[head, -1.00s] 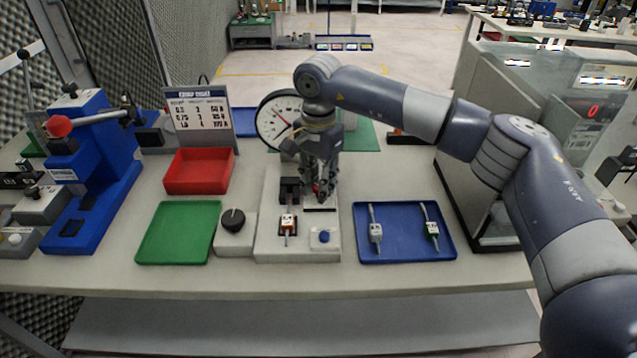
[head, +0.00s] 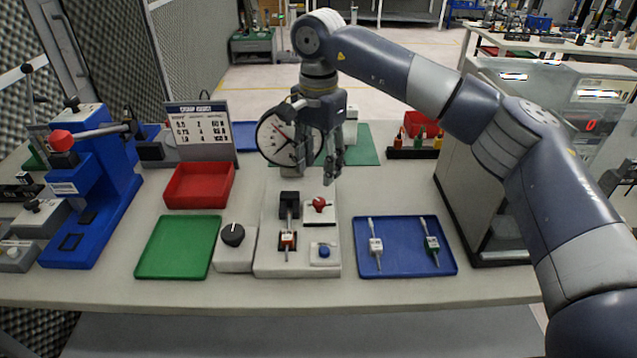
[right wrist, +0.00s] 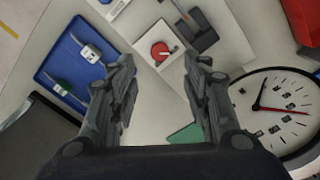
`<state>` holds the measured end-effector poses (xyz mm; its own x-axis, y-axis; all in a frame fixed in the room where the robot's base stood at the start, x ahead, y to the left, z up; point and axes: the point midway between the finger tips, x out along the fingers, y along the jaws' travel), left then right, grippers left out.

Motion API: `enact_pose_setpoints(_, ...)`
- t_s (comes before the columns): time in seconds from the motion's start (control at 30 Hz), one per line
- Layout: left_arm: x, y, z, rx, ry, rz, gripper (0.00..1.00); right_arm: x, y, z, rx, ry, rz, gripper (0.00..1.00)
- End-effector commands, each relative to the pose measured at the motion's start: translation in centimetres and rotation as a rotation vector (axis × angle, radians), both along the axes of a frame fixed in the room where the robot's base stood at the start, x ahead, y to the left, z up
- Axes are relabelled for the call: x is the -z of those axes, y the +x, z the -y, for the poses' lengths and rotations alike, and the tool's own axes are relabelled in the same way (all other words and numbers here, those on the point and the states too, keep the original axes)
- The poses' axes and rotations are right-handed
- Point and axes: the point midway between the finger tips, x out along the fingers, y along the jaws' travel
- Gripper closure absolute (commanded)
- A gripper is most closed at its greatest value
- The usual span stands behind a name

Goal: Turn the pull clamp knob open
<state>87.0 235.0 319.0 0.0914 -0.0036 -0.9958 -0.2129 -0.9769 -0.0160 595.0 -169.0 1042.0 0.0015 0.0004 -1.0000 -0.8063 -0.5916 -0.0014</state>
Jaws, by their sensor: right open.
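The red knob (head: 319,204) sits on a small white plate with a dark edge, on the pale test fixture (head: 268,262). It also shows in the right wrist view (right wrist: 160,51), with its pointer bar across the dial. My right gripper (head: 320,168) is open and empty, above and behind the knob and apart from it. In the right wrist view the two fingers (right wrist: 160,75) are spread, with the knob visible beyond their tips. A small part with an orange-marked body (head: 288,240) lies in the fixture below a black clamp block (head: 289,199). My left gripper is out of view.
A black dial on a box (head: 232,234) and a blue button (head: 324,252) flank the fixture part. A round gauge (head: 272,150) stands behind. Green (head: 165,262), red (head: 190,200) and blue (head: 400,262) trays lie around; the blue holds two parts. A blue press (head: 110,200) stands left.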

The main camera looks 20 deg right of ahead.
Motion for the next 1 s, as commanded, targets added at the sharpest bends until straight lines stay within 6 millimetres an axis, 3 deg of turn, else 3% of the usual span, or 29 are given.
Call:
enact_pose_setpoints(0.2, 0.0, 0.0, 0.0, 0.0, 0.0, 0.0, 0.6, -2.4, 0.0, 0.0, 0.0, 0.0, 0.0, 0.56)
enact_pose_setpoints(0.6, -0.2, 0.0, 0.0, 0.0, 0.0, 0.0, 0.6, -2.9, 0.0, 0.0, 0.0, 0.0, 0.0, 0.56)
enact_pose_setpoints(1.0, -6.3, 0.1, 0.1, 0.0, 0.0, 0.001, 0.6, -9.0, 0.0, 0.0, 0.0, 0.0, 0.0, 0.56)
